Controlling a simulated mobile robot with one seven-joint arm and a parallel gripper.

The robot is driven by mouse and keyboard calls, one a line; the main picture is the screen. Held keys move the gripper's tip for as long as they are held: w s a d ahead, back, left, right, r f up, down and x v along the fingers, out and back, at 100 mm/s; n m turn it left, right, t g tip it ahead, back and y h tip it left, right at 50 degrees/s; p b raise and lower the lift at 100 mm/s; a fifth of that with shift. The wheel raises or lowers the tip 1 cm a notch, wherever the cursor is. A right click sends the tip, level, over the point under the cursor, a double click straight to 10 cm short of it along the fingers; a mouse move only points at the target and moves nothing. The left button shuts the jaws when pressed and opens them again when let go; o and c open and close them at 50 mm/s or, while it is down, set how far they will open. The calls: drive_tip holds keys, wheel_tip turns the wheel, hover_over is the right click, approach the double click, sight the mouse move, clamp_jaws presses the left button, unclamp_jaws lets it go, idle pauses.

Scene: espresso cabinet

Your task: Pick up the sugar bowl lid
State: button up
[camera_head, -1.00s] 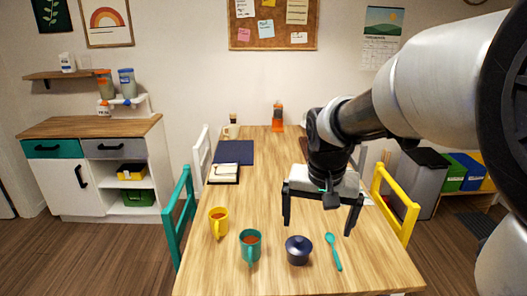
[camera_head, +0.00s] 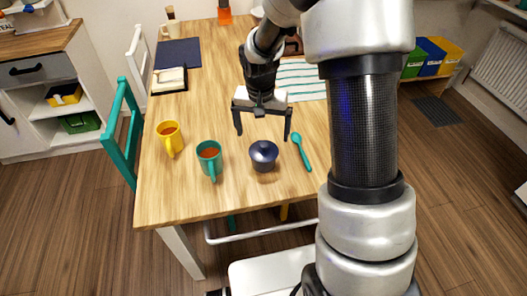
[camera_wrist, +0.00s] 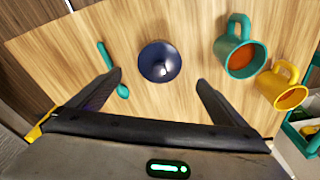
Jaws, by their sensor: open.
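The dark blue sugar bowl (camera_head: 264,160) stands upright on the wooden table near its front edge. Its dark blue lid (camera_head: 263,149) with a small knob sits on top. In the wrist view the lid (camera_wrist: 159,61) shows from above, ahead of and between the fingers. My gripper (camera_head: 262,140) is open and empty, just behind and above the bowl in the head view, with a finger to either side. The fingers (camera_wrist: 158,84) do not touch the lid in the wrist view.
A teal spoon (camera_head: 301,152) lies close to the right of the bowl. A teal mug (camera_head: 209,159) and a yellow mug (camera_head: 170,139), both with reddish-brown contents, stand to the left. A striped cloth (camera_head: 302,80) lies behind. Bare table lies in front of the bowl.

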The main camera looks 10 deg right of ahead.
sight(264, 144)
drive_tip(key=f, duration=0.2)
drive_tip(key=w+f, duration=0.1)
drive_tip(key=f, duration=0.4)
drive_tip(key=shift+w+d+f+b, duration=0.15)
drive_tip(key=shift+d+f+b, duration=0.15)
drive_tip(key=shift+d+b, duration=0.05)
drive_tip(key=c, duration=1.1)
drive_tip(key=shift+r, duration=0.15)
